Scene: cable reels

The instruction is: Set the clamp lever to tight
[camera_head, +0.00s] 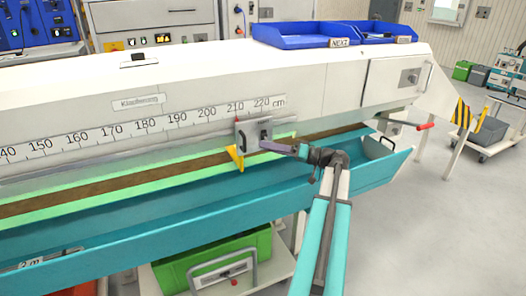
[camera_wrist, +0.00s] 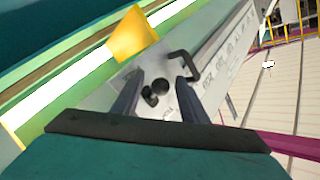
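In the wrist view the pointer (camera_wrist: 132,36) and the handle (camera_wrist: 185,62) flank a small black knob-ended part (camera_wrist: 160,86), which looks like the clamp lever. My gripper (camera_head: 263,144) is at the carriage's right side. In the wrist view its two dark fingers (camera_wrist: 158,68) are apart, with the black part between them. I cannot tell whether they touch it, or read its setting.
A teal trough (camera_head: 130,222) runs below the rail. A red-handled lever (camera_head: 425,126) sticks out at the machine's right end. Blue trays (camera_head: 303,42) stand on top. A green crate (camera_head: 180,272) is below the trough.

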